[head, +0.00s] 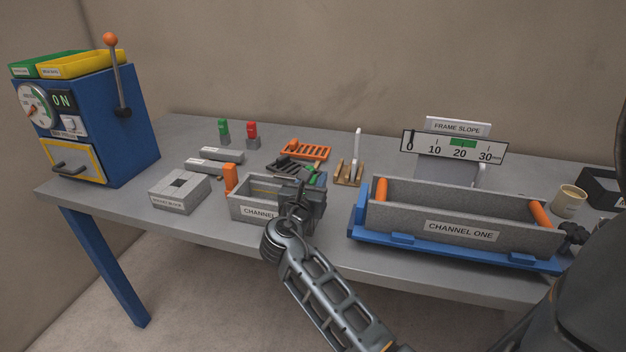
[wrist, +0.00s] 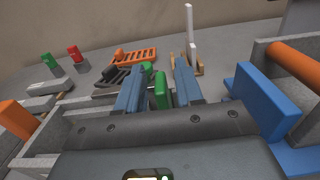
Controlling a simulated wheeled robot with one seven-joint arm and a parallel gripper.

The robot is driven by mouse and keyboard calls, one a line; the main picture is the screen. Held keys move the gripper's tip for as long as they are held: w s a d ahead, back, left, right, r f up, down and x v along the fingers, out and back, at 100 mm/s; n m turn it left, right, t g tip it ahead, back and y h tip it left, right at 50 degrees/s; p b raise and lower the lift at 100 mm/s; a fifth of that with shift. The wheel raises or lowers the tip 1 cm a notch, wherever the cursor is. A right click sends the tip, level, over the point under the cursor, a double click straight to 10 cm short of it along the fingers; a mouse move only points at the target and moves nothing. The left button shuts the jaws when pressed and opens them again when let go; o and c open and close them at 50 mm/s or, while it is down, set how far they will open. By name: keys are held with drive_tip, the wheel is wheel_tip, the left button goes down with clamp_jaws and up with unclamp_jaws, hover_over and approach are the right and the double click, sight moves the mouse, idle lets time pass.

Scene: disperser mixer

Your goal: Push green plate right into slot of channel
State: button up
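A small upright green plate (wrist: 162,90) shows in the wrist view between the two fingers of my gripper (wrist: 160,88). The fingers stand apart, with a gap on each side of the green plate, so my gripper is open. In the head view my gripper (head: 304,194) is over the right end of the small grey channel (head: 252,212), and a bit of green shows just behind it. The channel's wall also shows at the left in the wrist view (wrist: 45,142). My gripper hides the channel's right part and the slot, so I cannot tell whether the plate sits in it.
An orange plate (head: 229,178) stands at the channel's left end. The large Channel One trough (head: 480,225) in its blue frame is close on the right. Slotted orange (head: 305,150) and dark racks lie behind. A grey block (head: 178,193) is on the left.

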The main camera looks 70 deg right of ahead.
drive_tip(key=shift+o, duration=0.7)
drive_tip(key=a+b, duration=0.1)
drive_tip(key=a, duration=0.6)
drive_tip(key=shift+s+a, duration=0.35)
drive_tip(key=shift+a, duration=0.05)
